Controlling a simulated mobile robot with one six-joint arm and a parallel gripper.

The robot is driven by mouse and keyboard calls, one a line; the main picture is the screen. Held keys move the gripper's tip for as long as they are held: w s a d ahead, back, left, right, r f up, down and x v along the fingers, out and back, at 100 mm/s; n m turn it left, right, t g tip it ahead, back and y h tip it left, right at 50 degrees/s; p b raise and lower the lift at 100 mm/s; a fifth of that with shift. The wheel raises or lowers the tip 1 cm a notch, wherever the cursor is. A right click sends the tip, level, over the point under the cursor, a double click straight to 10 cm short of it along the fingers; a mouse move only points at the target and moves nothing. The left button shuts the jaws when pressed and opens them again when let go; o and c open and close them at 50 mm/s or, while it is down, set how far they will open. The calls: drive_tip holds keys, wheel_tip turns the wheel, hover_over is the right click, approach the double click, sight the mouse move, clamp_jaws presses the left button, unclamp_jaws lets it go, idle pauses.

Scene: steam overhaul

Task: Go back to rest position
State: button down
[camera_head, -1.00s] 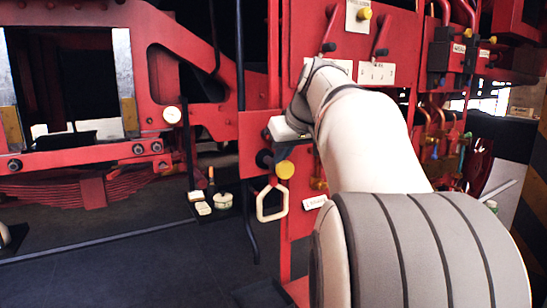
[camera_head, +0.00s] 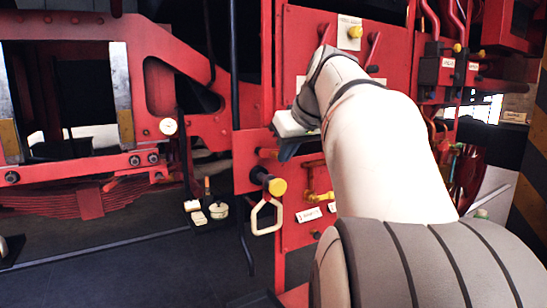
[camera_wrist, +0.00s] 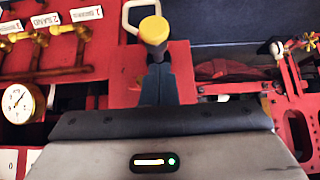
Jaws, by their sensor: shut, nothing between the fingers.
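My gripper (camera_head: 285,157) shows at the end of my raised arm, in front of the red panel (camera_head: 290,232). Its dark fingers are together and empty, and they point up the picture in the wrist view (camera_wrist: 160,75). A yellow knob (camera_head: 277,187) on a dark stem is just below the gripper in the head view, with a gap between them. In the wrist view the knob (camera_wrist: 154,30) lies in line beyond the fingertips. The task names no object.
A white loop handle (camera_head: 267,217) hangs below the knob. Red levers (camera_head: 373,50) and valves with yellow-brown handles (camera_head: 318,197) are close on the panel. Open dark floor (camera_head: 120,265) lies at the lower left.

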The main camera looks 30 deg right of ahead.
drive_tip(key=s+a+f+g, duration=0.1)
drive_tip(key=s+a+f, duration=0.5)
drive_tip(key=f, duration=0.3)
drive_tip(key=s+a+f+g, duration=0.2)
drive_tip(key=s+a+f, duration=0.4)
drive_tip(key=f, duration=0.4)
drive_tip(key=s+a+f+g, duration=0.1)
drive_tip(key=s+a+f, duration=0.5)
drive_tip(key=f, duration=0.4)
drive_tip(key=shift+s, duration=0.2)
drive_tip(key=shift+d+f+m, duration=0.1)
drive_tip(key=shift+m, duration=0.2)
